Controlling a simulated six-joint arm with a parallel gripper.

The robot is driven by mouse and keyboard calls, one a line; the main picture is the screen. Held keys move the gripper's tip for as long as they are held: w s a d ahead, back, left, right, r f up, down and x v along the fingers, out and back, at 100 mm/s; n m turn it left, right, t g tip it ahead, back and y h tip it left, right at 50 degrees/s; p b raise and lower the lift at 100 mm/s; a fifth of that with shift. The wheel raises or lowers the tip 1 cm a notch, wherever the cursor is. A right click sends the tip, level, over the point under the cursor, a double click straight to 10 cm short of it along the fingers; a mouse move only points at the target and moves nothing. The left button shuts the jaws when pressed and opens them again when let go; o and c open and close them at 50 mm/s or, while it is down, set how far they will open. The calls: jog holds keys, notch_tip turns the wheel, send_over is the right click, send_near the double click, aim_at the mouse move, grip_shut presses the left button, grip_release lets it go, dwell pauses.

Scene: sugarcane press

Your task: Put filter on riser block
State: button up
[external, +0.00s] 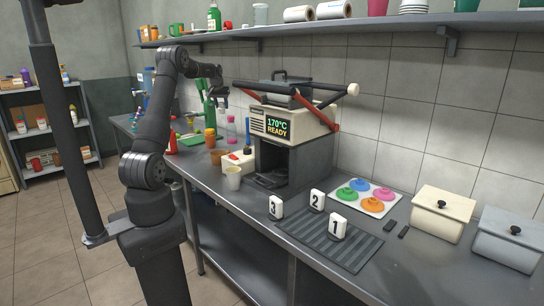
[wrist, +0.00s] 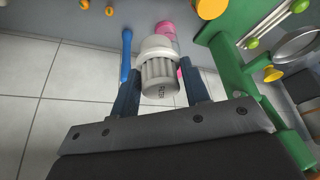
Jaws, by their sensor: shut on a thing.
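In the external view my gripper (external: 222,94) is raised above the back part of the counter, left of the press machine with the lit display. The filter is too small to make out there. I cannot tell which thing is the riser block; a low cream block with a red part (external: 238,160) stands on the counter left of the machine.
The machine (external: 290,125) has red and black levers near my gripper. A green frame (wrist: 235,75) stands close on the right in the wrist view. A shelf (external: 400,27) hangs above.

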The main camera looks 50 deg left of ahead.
jog(key=a+f, duration=0.2)
jog(key=a, duration=0.1)
jog(key=s+a+f, duration=0.1)
jog(key=a+f, duration=0.1)
jog(key=a, duration=0.2)
jog(key=s+a+f, duration=0.1)
jog(key=a+f, duration=0.2)
jog(key=a, duration=0.1)
jog(key=shift+s+a+f, duration=0.1)
jog(key=shift+s+a, duration=0.15)
jog(key=shift+a+f, duration=0.1)
jog(key=shift+f, duration=1.95)
jog(key=shift+f, duration=0.15)
jog(key=o, duration=1)
jog(key=shift+c, duration=0.2)
jog(key=v, duration=1.2)
